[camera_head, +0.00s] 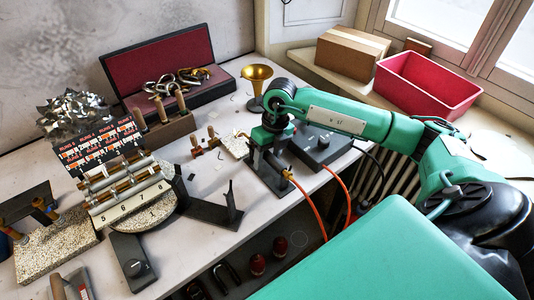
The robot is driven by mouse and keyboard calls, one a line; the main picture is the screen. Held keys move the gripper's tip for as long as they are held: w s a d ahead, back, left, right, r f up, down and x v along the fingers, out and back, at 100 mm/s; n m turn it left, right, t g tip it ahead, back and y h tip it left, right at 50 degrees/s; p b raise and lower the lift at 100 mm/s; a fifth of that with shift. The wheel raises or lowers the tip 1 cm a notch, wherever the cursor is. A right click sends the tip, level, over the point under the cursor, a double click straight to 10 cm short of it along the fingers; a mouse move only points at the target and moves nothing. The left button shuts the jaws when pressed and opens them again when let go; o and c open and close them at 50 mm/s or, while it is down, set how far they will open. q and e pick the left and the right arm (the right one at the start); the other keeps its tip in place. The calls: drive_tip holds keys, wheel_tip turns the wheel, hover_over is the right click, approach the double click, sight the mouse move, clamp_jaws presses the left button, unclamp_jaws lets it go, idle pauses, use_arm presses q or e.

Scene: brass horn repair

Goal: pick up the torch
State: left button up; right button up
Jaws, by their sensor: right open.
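The torch (287,174) appears to be the small brass-ended tool at the black stand (270,178), with an orange hose running down from it. Most of its body is hard to make out, partly behind or among dark parts. My right gripper (266,146) points down just above the stand, close to the torch. It is open; I cannot tell whether it touches the torch. My left gripper is not in view.
A black box (319,148) with a knob stands right of the stand. A brass funnel-shaped piece (257,79) is behind. A rack with numbered rollers (125,195) stands left, near a dark angled bracket (215,214). Orange hoses (312,208) hang over the bench's front edge.

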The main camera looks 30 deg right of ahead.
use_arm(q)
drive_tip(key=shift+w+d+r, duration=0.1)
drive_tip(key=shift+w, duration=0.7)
use_arm(e)
drive_tip(key=c, duration=1)
drive_tip(key=shift+c, duration=0.2)
